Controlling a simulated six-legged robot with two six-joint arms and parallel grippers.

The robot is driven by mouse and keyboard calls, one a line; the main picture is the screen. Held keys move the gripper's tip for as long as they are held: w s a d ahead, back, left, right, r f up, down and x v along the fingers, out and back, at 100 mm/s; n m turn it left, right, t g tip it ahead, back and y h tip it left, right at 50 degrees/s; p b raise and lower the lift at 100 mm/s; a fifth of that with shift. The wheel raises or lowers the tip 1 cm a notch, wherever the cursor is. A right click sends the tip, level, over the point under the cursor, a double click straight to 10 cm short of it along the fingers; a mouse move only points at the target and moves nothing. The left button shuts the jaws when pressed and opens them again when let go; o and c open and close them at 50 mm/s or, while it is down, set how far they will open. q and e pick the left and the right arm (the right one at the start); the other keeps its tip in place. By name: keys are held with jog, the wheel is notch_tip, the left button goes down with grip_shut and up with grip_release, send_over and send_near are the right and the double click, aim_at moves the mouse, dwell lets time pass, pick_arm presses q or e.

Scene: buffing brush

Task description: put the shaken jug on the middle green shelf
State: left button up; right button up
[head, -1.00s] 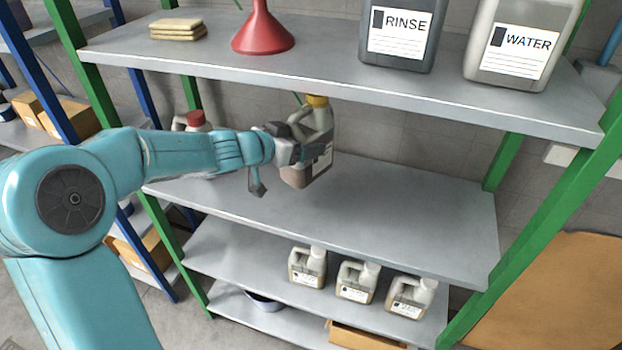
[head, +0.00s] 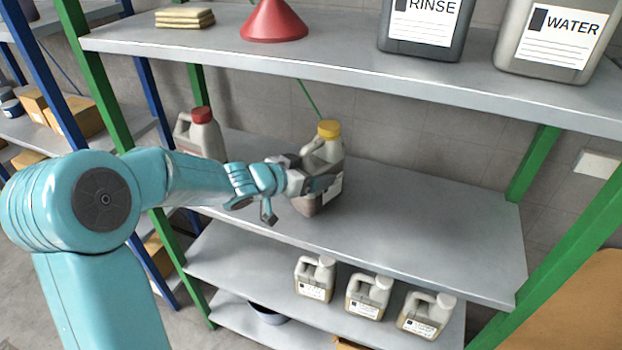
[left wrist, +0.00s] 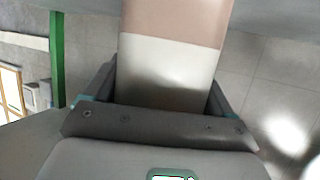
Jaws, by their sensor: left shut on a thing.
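The jug (head: 329,150) has a yellow cap, a pale translucent body and brownish content low inside. It is upright at the middle shelf (head: 420,225) of the green-posted rack. My left gripper (head: 318,184) is shut on the jug's body from the left side. The jug's base appears at the shelf surface; I cannot tell whether it touches. In the left wrist view the jug's body (left wrist: 172,70) fills the space between the fingers, pale with a pinkish-brown band. My right gripper is not in view.
A red-capped jug (head: 203,135) stands on the middle shelf's left, behind my arm. The upper shelf (head: 340,75) holds a red funnel (head: 274,22), sponges (head: 185,17) and RINSE (head: 425,25) and WATER (head: 555,40) containers. Several small jugs (head: 368,297) stand below. The middle shelf's right is clear.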

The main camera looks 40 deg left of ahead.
pick_arm(q)
jog(key=shift+a, duration=0.1)
jog(key=shift+w+f, duration=0.1)
jog(key=shift+f, duration=0.05)
jog(key=shift+f, duration=0.1)
jog(key=o, duration=1.4)
jog(key=shift+c, duration=0.2)
jog(key=p+v, duration=0.2)
jog(key=v, duration=1)
